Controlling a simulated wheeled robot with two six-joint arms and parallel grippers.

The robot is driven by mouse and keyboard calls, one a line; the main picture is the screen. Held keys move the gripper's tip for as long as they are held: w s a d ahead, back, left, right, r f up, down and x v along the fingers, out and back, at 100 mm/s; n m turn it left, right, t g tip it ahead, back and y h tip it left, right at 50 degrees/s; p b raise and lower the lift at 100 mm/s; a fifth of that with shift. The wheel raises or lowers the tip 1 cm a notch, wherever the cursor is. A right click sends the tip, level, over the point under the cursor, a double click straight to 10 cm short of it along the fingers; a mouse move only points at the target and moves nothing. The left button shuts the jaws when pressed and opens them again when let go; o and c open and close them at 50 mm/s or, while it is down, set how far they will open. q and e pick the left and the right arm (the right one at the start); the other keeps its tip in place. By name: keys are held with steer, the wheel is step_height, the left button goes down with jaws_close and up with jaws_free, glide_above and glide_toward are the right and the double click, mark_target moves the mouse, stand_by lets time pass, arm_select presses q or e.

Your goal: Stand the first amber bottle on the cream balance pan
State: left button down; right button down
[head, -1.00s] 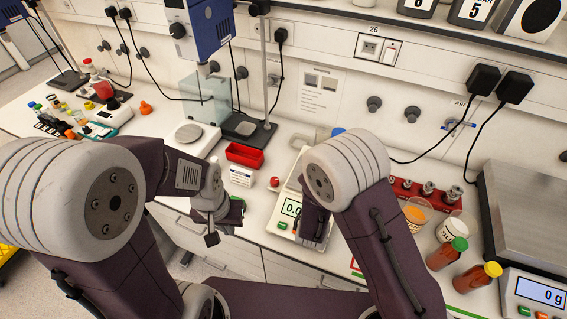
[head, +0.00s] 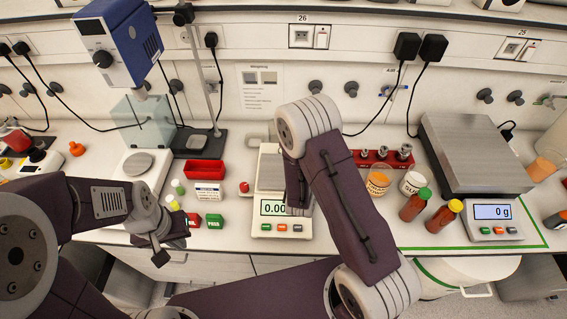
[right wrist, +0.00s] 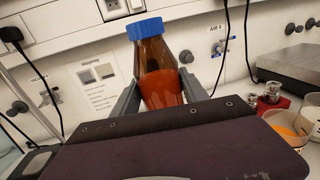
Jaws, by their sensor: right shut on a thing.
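An amber bottle with a blue cap (right wrist: 152,62) is upright with a slight tilt between the fingers of my right gripper (right wrist: 158,88), which is shut on it. In the head view that bottle and gripper are hidden behind my right arm. The cream balance (head: 262,229) reads 0.00, and its pan (head: 269,172) is partly covered by that arm; the part that shows is bare. Amber bottles with a green cap (head: 413,206) and a yellow cap (head: 442,217) stand to the right. My left gripper (head: 170,246) is open and empty in front of the bench edge.
A steel scale (head: 475,160) stands at the right. A red block with metal weights (head: 371,158), an orange-filled cup (head: 377,184) and a white tub (head: 412,182) stand right of the balance. A red tray (head: 205,170), small boxes and another balance (head: 139,163) are left.

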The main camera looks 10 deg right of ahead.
steer(key=a+f+p, duration=0.1)
steer(key=a+f, duration=0.2)
steer(key=w+a+f+p, duration=0.1)
steer(key=a+f, duration=0.2)
steer(key=w+a+f+p, duration=0.1)
steer(key=a+f, duration=0.1)
steer(key=a, duration=0.1)
steer(key=shift+w+a+f, duration=0.15)
steer(key=shift+a+f, duration=0.15)
steer(key=shift+f, duration=0.6)
steer(key=shift+f, duration=0.15)
steer(key=c, duration=0.6)
jaws_free()
